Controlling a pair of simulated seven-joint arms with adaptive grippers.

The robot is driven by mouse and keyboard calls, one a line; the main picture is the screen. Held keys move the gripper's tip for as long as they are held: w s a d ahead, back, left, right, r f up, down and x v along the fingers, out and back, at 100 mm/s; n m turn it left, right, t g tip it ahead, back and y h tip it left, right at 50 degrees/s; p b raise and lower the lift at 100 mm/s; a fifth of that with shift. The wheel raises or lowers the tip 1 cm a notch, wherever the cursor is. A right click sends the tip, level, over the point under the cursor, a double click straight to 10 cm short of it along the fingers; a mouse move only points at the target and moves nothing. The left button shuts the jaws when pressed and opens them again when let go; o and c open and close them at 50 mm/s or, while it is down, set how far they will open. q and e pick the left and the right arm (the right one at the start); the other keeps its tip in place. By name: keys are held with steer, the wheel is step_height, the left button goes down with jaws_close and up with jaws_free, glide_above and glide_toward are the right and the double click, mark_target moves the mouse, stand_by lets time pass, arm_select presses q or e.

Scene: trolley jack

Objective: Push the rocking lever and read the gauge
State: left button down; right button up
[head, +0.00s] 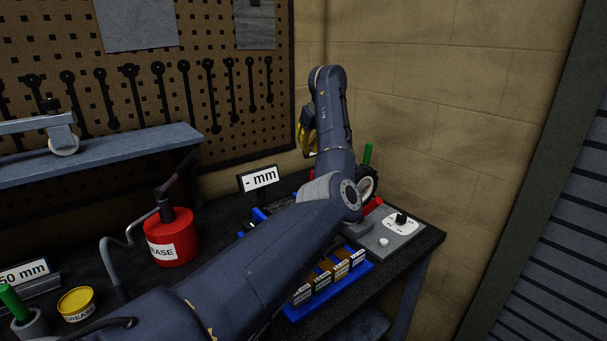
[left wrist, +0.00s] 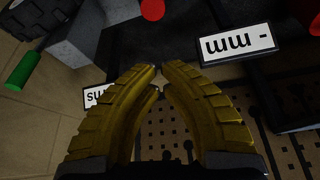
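A display reading "- mm" (head: 260,178) stands on the bench; it also shows upside down in the left wrist view (left wrist: 238,43). A green-handled lever (head: 367,154) rises by a dark wheel at the right end of the bench; the green grip also shows in the left wrist view (left wrist: 22,71). I cannot tell for sure whether it is the rocking lever. My left gripper (head: 309,148) is up near the back wall corner, apart from both. Its yellow fingers (left wrist: 159,72) converge with tips almost together and nothing between them. My left arm hides much of the jack area. My right gripper is out of view.
A red grease can (head: 171,238), a blue tray with labelled blocks (head: 328,288) and a grey knob panel (head: 385,240) are on the bench. A "50 mm" sign (head: 27,283) and yellow grease tin (head: 76,303) are at left. A pegboard (head: 150,50) hangs behind.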

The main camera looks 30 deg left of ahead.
arm_select(q)
steer(key=shift+f, duration=0.1)
stand_by(0.3)
steer(key=x, duration=1)
steer(key=shift+s+d, duration=0.5)
steer(key=shift+d, duration=0.35)
steer(key=shift+s+d, duration=0.5)
steer(key=shift+d, duration=0.35)
